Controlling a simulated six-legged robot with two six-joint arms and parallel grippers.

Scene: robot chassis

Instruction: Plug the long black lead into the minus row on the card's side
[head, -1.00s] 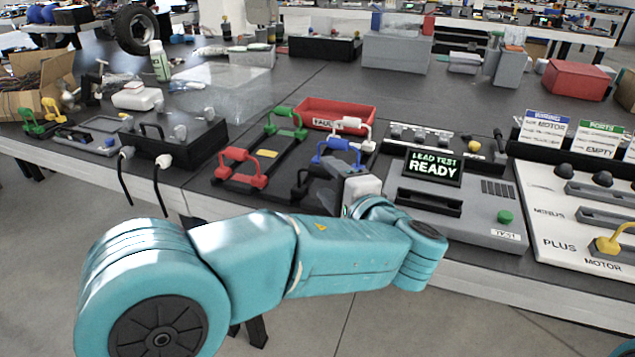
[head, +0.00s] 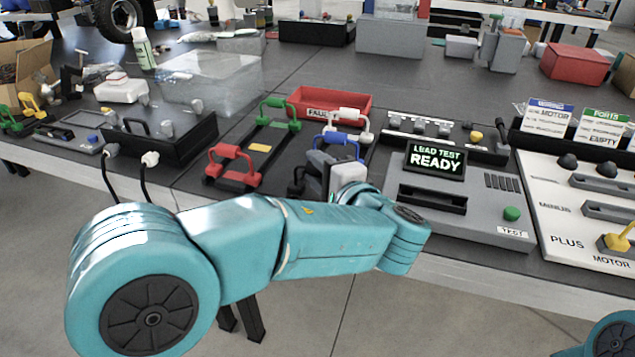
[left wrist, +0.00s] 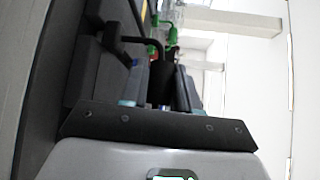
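The long black lead shows in part on the lead rack (head: 212,182), its black end (head: 297,184) low beside my left gripper (head: 330,160). The rest of it is hidden behind that gripper. In the left wrist view a black bent handle (left wrist: 140,42) runs into the space at the fingers (left wrist: 160,90); whether they press on it I cannot tell. The white board (head: 556,205) at right has a minus row (head: 605,211) and a plus row. A yellow lead (head: 617,241) stands in the plus row. A blue card (head: 547,117) and a green card (head: 600,129) stand behind it. My right gripper is out of view.
Red (head: 232,165), green (head: 280,112), blue (head: 340,142) and white (head: 347,120) leads crowd the rack. The grey lead tester (head: 470,205), reading READY, stands between rack and board. A red fault tray (head: 335,98) lies behind.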

